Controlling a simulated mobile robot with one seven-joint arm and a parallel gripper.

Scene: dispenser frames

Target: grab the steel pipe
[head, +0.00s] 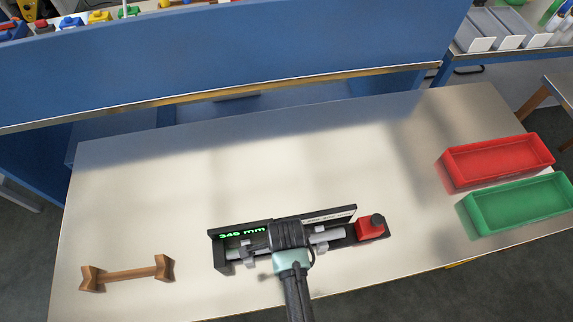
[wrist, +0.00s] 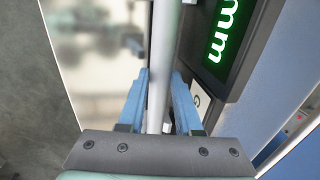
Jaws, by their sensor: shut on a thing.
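The steel pipe (head: 328,235) is a grey rod lying lengthwise along a black measuring device (head: 218,240) near the front of the table. The device has a lit green display reading about 345 mm; the last digit is hard to read. My gripper (head: 290,240) is over the pipe's middle and hides that part in the head view. In the wrist view the pipe (wrist: 160,65) runs between the two blue fingers of my gripper (wrist: 160,105), which is shut on it. The pipe still appears level with the device's supports; I cannot tell whether it touches them.
A red block with a black knob (head: 370,227) sits at the device's right end. A wooden stand with two notched ends (head: 128,275) is at front left. A red tray (head: 448,176) and a green tray (head: 472,218) stand at right. The table's middle and back are clear.

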